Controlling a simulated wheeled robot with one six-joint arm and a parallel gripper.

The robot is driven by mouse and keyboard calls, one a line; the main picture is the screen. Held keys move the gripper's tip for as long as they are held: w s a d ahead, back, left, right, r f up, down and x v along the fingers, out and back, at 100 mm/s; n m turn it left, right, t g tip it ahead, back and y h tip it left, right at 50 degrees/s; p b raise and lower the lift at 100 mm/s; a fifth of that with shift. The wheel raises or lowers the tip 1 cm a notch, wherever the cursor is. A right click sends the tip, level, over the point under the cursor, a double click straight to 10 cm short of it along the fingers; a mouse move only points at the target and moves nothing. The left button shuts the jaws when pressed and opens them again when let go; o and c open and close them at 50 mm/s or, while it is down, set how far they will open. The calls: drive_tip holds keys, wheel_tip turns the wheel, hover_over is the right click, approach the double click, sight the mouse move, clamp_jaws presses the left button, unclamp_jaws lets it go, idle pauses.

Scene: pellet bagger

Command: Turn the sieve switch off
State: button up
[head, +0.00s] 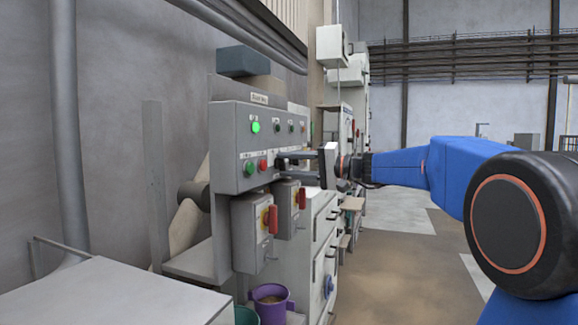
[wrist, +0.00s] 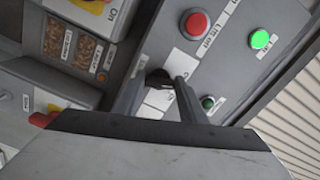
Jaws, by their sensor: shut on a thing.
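A grey control panel (head: 232,145) stands left of centre in the head view, with a lit green lamp (head: 255,127), dark lamps, a green button (head: 249,168) and a red button (head: 263,165). My gripper (head: 281,161) reaches the panel from the right. In the wrist view its fingers (wrist: 161,80) are shut on a small black switch (wrist: 158,75) on the panel face. The fingers hide much of the switch, so its setting and its label are unclear. A red button (wrist: 196,24) and a lit green lamp (wrist: 260,39) are near it.
Below the panel are two grey boxes with red handles (head: 272,219) (head: 301,198). A purple bucket (head: 270,303) stands lower down. A light grey surface (head: 110,295) fills the lower left. Open floor lies at the right.

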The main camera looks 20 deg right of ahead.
drive_tip(key=shift+f+n, duration=0.1)
drive_tip(key=shift+n, duration=0.8)
drive_tip(key=o, duration=1.1)
drive_tip(key=shift+c, duration=0.2)
drive_tip(key=v, duration=1.7)
drive_tip(key=shift+d, duration=0.15)
drive_tip(key=shift+s, duration=0.1)
